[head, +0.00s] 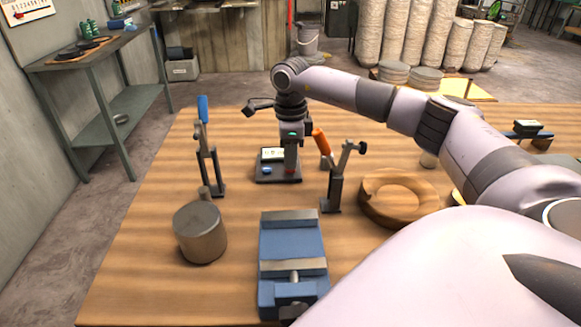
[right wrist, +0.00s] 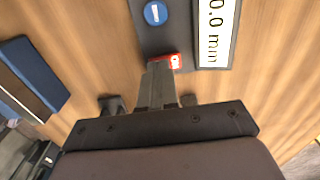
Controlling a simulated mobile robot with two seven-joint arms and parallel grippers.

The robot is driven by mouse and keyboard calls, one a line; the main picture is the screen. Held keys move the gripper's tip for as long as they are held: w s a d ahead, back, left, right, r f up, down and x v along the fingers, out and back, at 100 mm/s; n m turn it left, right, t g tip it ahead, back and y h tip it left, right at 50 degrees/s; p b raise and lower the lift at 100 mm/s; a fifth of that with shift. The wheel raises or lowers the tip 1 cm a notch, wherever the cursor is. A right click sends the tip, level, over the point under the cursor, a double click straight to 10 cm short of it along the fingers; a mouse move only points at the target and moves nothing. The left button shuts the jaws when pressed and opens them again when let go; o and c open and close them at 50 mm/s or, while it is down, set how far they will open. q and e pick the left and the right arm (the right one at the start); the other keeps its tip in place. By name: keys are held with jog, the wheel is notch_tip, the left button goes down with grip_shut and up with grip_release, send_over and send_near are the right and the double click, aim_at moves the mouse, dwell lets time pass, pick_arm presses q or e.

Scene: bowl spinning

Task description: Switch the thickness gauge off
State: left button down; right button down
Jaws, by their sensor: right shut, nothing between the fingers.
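The thickness gauge (head: 263,177) is a dark device near the middle of the wooden table. Its pale display (head: 273,154) is lit and reads "0.0 mm" in the right wrist view (right wrist: 214,30). A blue round button with a white bar (right wrist: 155,13) and a small red button (right wrist: 175,61) sit on its dark body. My right gripper (head: 290,168) points down over the gauge. Its fingers are shut and empty, with their tips (right wrist: 160,67) right beside the red button and overlapping its edge in view. I cannot tell whether they touch it. My left gripper is not in view.
Two clamps with a blue handle (head: 203,108) and an orange handle (head: 321,141) stand close by. A blue vise (head: 291,236), a metal cylinder (head: 200,232) and a wooden ring (head: 368,207) are in front.

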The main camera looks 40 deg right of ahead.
jog(key=shift+f, duration=0.5)
jog(key=shift+s+r, duration=0.1)
jog(key=shift+r, duration=0.05)
jog(key=shift+r+p, duration=0.45)
jog(key=shift+r, duration=0.05)
notch_tip(320, 180, up, 6)
jog(key=p, duration=0.4)
jog(key=shift+f+p, duration=0.1)
jog(key=shift+p, duration=0.2)
